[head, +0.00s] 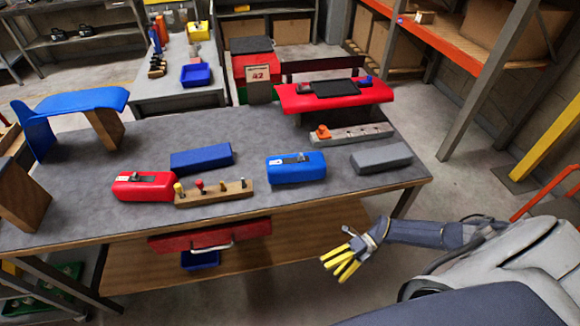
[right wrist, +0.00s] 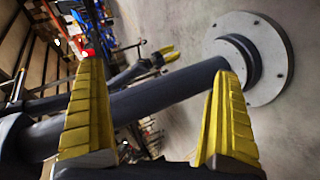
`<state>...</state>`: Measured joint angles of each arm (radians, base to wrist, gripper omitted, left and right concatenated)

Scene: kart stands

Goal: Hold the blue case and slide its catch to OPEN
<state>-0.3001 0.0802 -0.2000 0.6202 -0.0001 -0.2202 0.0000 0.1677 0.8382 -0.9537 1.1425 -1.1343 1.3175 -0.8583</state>
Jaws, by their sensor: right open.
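The blue case (head: 296,172) lies on the grey workbench (head: 115,228), right of centre and near its front edge. Its catch (head: 292,159) is a small part on a pale plate on top; its setting is too small to read. My right gripper (head: 338,264) is in front of the bench, below and right of the case and apart from it. In the right wrist view its yellow fingers (right wrist: 159,72) are spread with nothing held between them. Another yellow-fingered gripper, my left one (right wrist: 163,53), shows small in that view; its opening is unclear.
A red case (head: 145,187), a wooden block with coloured pegs (head: 214,193), a dark blue block (head: 201,158) and a grey block (head: 381,157) surround the blue case. A grey strip with an orange piece (head: 351,134) lies behind. Bare bench top is at left.

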